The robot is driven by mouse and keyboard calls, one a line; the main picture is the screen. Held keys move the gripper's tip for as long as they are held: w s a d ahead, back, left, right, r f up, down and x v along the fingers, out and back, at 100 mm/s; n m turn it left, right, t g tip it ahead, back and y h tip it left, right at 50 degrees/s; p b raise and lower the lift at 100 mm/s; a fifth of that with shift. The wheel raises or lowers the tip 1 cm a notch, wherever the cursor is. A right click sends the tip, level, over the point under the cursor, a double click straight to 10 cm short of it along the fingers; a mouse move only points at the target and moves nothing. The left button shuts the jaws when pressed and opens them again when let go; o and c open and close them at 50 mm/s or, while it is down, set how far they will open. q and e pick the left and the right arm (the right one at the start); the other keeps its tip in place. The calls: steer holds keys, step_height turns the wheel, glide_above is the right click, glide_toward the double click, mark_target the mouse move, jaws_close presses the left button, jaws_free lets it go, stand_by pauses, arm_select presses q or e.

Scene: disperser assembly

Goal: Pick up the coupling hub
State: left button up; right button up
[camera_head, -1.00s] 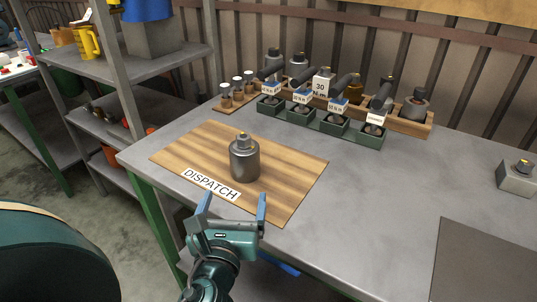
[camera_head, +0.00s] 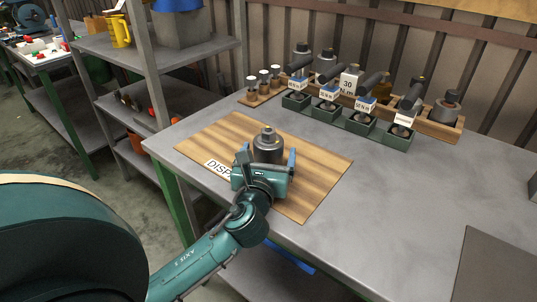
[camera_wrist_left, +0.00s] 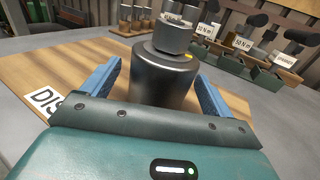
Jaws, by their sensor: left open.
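A dark grey stepped metal cylinder, apparently the coupling hub (camera_head: 267,143), stands upright on the wooden board marked DISPATCH (camera_head: 320,165). In the left wrist view the hub (camera_wrist_left: 160,82) has a wide lower body, a narrower top and a small yellow mark. My left gripper (camera_head: 267,160) is open, with one blue finger on either side of the hub's body. Gaps show between the fingers and the hub in the left wrist view. The hub's lower part is hidden behind the gripper. My right gripper is not in view.
Behind the board stand a small rack of white-topped pegs (camera_head: 264,84) and a row of green bins (camera_head: 328,117) with labels and dark-handled tools. A wooden tray (camera_head: 437,128) holds more metal parts behind them. The grey tabletop to the right is mostly clear.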

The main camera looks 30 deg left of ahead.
arm_select(q)
steer(key=shift+w+a, duration=0.2)
steer(key=shift+w, duration=0.35)
steer(key=c, duration=1.8)
steer(key=shift+r, duration=0.25)
